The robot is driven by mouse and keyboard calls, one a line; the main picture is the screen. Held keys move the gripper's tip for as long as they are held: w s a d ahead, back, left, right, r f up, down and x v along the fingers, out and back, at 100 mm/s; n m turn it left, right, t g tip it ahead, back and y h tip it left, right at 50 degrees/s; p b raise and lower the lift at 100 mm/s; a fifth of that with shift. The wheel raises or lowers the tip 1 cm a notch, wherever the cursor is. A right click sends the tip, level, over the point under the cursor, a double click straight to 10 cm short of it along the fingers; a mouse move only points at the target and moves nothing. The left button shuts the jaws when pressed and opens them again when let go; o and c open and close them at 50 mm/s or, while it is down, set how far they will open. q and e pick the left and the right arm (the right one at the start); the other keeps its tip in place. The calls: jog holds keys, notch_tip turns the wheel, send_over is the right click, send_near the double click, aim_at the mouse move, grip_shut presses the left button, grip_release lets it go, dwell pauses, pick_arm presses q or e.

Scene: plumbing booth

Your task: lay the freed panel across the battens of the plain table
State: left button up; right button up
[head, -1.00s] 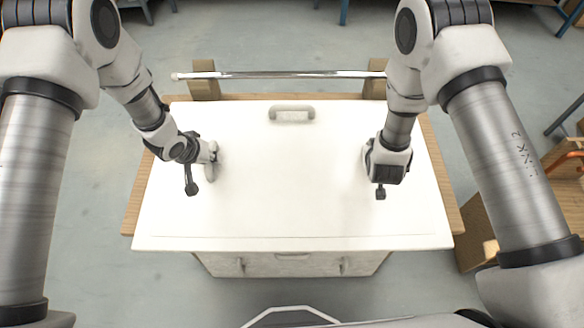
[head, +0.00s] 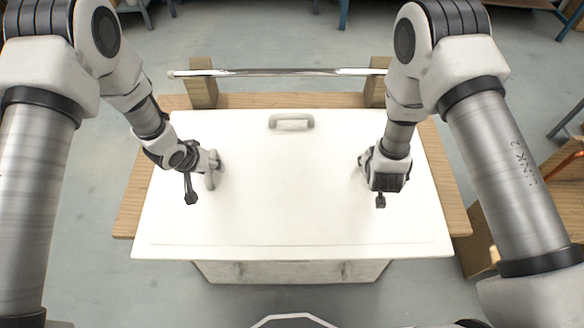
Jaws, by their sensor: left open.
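A large white panel (head: 290,190) with a grey handle (head: 291,122) near its far edge lies flat over a wooden table (head: 128,215). Its near edge reaches past the table's front; wood shows at both sides and behind. I cannot tell whether it touches the table or hangs just above it. No battens show, as the panel covers most of the top. My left gripper (head: 213,168) is open at the panel's left part. My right gripper (head: 366,160) is at the right part, its fingers mostly hidden behind its wrist. Neither visibly grips an edge.
A chrome bar (head: 285,72) spans two wooden blocks (head: 201,88) at the table's back. A pale cabinet front (head: 290,271) with handles shows below the panel's near edge. Grey floor is open on the left.

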jog(key=shift+s, duration=0.1)
pick_arm(q)
jog(key=v, duration=1.2)
pick_arm(e)
jog(key=v, duration=1.2)
pick_arm(q)
jog(key=shift+f, duration=0.1)
pick_arm(e)
jog(key=shift+s+f, duration=0.1)
